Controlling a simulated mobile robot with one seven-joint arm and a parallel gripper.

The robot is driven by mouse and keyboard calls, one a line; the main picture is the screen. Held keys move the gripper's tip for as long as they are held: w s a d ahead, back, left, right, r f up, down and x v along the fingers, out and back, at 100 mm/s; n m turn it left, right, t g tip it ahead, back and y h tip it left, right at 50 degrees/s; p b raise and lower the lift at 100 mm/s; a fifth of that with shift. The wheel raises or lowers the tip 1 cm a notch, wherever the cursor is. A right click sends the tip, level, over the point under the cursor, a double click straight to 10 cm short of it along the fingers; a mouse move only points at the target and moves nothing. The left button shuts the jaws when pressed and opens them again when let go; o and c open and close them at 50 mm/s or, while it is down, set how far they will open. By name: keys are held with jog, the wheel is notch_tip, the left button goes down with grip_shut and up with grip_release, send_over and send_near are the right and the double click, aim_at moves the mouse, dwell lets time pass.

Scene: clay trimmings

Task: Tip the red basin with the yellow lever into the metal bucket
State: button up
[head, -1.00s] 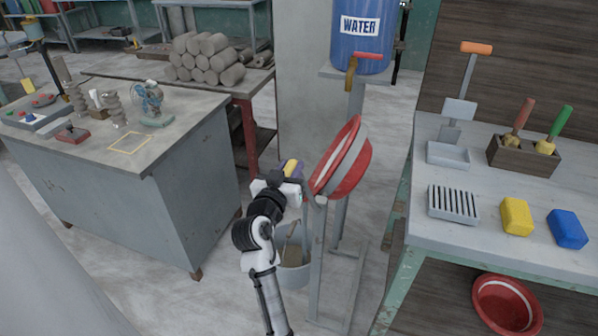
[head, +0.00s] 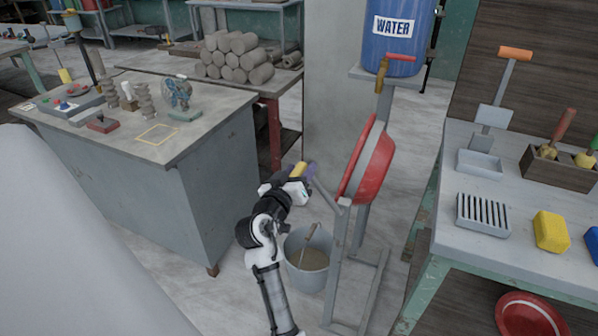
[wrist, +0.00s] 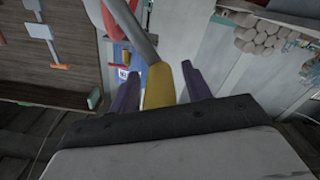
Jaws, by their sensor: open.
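The red basin (head: 377,172) sits on a grey metal stand, tilted steeply with its rim facing left. A grey lever arm runs from its mount to a yellow grip (head: 299,169), which also shows in the wrist view (wrist: 159,86). My gripper (head: 304,171) is at the lever; in the wrist view its purple fingers (wrist: 160,74) are open, one on each side of the yellow grip, with gaps showing. The metal bucket (head: 293,268) stands on the floor below and left of the basin. Something brownish with a handle is inside it; the basin's inside is mostly hidden.
A blue water barrel (head: 398,38) with a red-handled tap stands behind the basin. A workbench (head: 500,252) with tools and sponges is at the right, with another red basin (head: 528,318) beneath. A grey table (head: 205,145) is at the left.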

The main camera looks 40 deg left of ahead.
jog(key=shift+s+d+f, duration=0.1)
jog(key=shift+s, duration=0.45)
jog(key=b+v, duration=0.3)
jog(key=v, duration=0.9)
jog(key=shift+s, duration=0.35)
jog(key=shift+d+r, duration=0.15)
jog(key=shift+r, duration=0.05)
dwell(1.6)
